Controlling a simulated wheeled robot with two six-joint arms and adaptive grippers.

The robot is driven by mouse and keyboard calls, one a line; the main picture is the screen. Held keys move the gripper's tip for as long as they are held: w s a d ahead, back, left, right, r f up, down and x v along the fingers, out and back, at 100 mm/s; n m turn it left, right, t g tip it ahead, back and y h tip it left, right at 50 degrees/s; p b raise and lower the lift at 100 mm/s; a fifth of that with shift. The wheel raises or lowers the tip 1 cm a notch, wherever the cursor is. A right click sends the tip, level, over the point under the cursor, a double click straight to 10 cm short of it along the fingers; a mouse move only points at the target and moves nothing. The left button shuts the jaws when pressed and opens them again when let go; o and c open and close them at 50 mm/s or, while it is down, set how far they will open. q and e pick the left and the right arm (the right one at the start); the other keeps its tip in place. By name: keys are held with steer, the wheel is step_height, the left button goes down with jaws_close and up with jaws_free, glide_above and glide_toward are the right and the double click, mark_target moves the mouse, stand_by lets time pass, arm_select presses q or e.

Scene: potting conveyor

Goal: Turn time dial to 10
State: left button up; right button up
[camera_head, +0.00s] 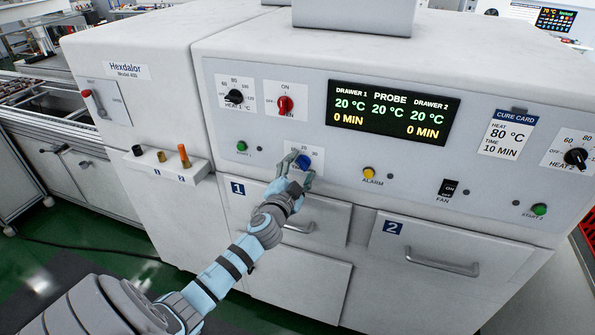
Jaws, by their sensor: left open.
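The time dial (304,161) is a blue knob on the white front panel, below the red fan knob. Part of its scale shows above it, and the rest is hidden by my gripper. My left gripper (299,169) is open at the dial, with its fingers on either side of the blue knob. I cannot tell whether they touch it. The display (393,111) reads 20 °C and 0 MIN for both drawers. The cure card (508,134) reads heat 80 °C, time 10 MIN. My right gripper is not in view.
The black heat 1 knob (235,97), red fan knob (285,104), green start button (242,146) and yellow alarm button (368,173) surround the dial. Drawer 1 (330,215) and drawer 2 (420,228) are shut below, with protruding handles. A small shelf with plugs (165,168) juts out at left.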

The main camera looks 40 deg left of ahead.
arm_select(q)
steer(key=v, duration=1.2)
steer(key=shift+w, duration=0.1)
steer(key=shift+d, duration=0.1)
